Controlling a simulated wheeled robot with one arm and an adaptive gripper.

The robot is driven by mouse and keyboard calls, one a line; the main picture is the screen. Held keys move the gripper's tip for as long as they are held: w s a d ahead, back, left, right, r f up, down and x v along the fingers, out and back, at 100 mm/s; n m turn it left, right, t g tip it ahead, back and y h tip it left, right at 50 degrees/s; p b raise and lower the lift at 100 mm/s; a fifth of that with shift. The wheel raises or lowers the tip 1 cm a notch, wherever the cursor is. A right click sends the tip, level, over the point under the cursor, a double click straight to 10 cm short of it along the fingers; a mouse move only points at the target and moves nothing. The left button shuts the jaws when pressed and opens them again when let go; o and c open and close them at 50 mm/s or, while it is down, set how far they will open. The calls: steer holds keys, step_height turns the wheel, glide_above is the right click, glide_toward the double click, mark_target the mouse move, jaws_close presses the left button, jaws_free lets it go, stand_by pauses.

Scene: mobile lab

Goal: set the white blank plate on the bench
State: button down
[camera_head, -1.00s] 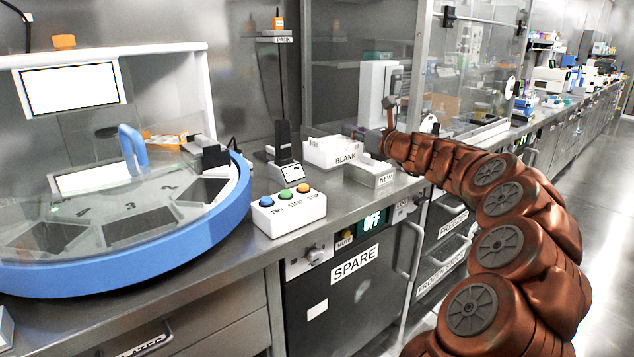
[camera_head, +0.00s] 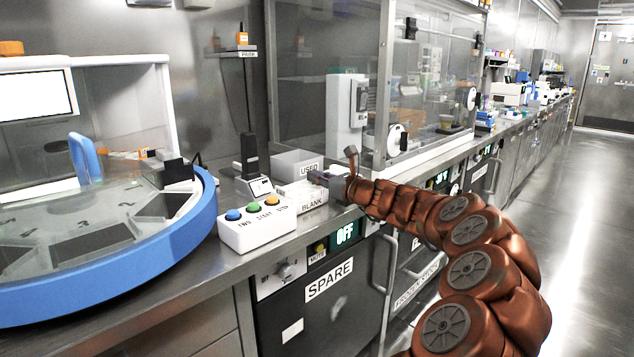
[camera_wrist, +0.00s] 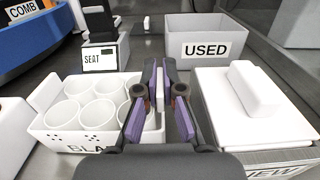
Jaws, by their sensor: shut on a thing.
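The white blank plate (camera_wrist: 95,112), with several round wells and a "BLANK" label, is at the left in the wrist view. It also shows in the head view (camera_head: 290,199), in front of the "USED" bin. My gripper (camera_wrist: 160,92) is at the plate's right side, its purple pads shut on a thin pale part that appears to be the plate's tab. The plate looks level and low over the bench (camera_head: 228,265); I cannot tell whether its underside touches.
The grey "USED" bin (camera_wrist: 205,27) stands behind. A white lidded "NEW" box (camera_wrist: 238,128) is close on the right.

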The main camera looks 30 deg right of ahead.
steer(key=shift+f, duration=0.1)
steer(key=c, duration=1.3)
jaws_free()
steer(key=shift+s+d, duration=0.1)
steer(key=shift+s, duration=0.15)
steer(key=p+v, duration=0.3)
steer(key=v, duration=0.8)
steer(key=shift+s, duration=0.25)
